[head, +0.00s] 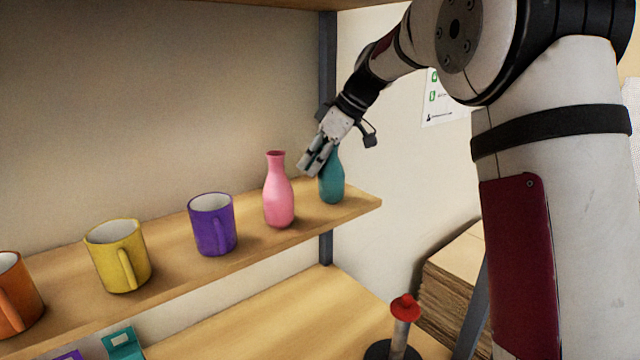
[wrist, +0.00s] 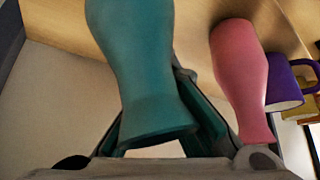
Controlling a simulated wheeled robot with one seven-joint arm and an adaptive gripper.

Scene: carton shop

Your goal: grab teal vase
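The teal vase (head: 332,186) stands upright near the right end of the shelf, right of the pink vase (head: 278,195). My gripper (head: 310,167) reaches down from the upper right and hides part of the teal vase's neck and mouth in the head view. Its fingers appear open with nothing gripped. In the wrist view the teal vase (wrist: 137,65) fills the upper middle, with its flared mouth toward the camera. It covers part of the fingers, so contact cannot be told. The pink vase (wrist: 238,70) is close beside the right finger.
The wooden shelf (head: 170,250) also holds a purple mug (head: 212,225), a yellow mug (head: 118,256) and an orange mug (head: 15,295). A dark upright post (head: 327,60) is behind the teal vase. Below are a red-topped object (head: 404,308) and stacked cardboard (head: 455,275).

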